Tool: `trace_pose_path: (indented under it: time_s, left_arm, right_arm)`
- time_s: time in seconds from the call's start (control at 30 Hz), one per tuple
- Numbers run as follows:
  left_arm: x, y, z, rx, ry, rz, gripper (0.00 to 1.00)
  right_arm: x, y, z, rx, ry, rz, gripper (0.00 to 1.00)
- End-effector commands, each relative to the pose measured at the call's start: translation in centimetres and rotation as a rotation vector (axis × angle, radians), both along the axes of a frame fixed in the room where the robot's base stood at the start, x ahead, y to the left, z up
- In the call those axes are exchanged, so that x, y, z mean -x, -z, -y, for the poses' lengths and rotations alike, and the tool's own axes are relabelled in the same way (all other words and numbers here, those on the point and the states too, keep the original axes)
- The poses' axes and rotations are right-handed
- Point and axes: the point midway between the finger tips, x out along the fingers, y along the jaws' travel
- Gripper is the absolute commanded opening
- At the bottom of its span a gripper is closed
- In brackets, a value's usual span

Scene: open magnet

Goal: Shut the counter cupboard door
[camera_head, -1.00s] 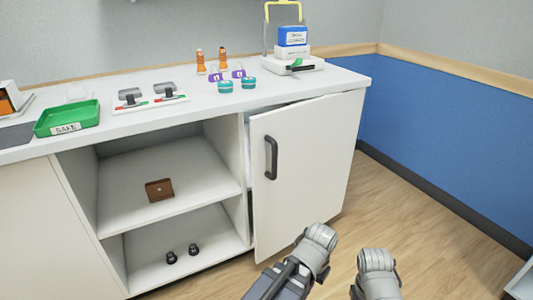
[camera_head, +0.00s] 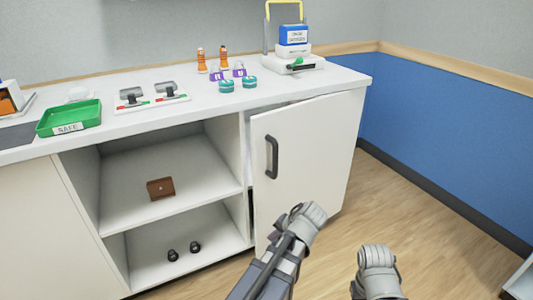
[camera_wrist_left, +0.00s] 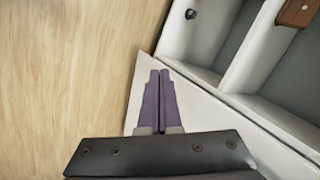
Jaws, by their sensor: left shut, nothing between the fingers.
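The white counter cupboard door (camera_head: 310,150) stands ajar at the right end of the counter, its left edge swung out from the cabinet front. It has a black upright bar handle (camera_head: 271,157) near that edge. My left gripper (camera_head: 296,208) is in front of the door's lower part, below and right of the handle. Its purple fingers are together and empty. In the left wrist view the shut fingers (camera_wrist_left: 158,95) lie over the white door (camera_wrist_left: 210,105); I cannot tell whether they touch it.
The white counter (camera_head: 205,108) carries a green tray (camera_head: 68,119), small bottles and a device. Wooden floor (camera_head: 400,210) is free to the right.

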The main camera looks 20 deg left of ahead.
Motion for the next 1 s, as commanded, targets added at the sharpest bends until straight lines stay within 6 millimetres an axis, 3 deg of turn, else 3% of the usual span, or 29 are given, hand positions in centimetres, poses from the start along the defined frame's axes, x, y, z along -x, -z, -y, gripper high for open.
trace_pose_path:
  time_s: [0.23,0.4,0.5,0.7,1.0]
  left_arm:
    - [-6.2,-8.3,-1.6,-0.504,0.137,0.116,0.0]
    - [-9.1,-14.2,-0.3,-0.78,0.214,0.189,0.0]
    - [-10.0,-16.4,0.7,-0.885,0.242,0.216,0.0]
    - [-10.5,-18.3,1.5,-0.968,0.263,0.239,0.0]
    - [-10.7,-18.3,1.6,-0.969,0.263,0.239,0.0]
  right_arm:
    - [0.0,0.0,0.0,0.0,0.0,0.0,0.0]
    - [0.0,0.0,0.0,0.0,0.0,0.0,0.0]
    - [0.0,0.0,0.0,0.0,0.0,0.0,0.0]
    - [0.0,0.0,0.0,0.0,0.0,0.0,0.0]
    - [0.0,0.0,0.0,0.0,0.0,0.0,0.0]
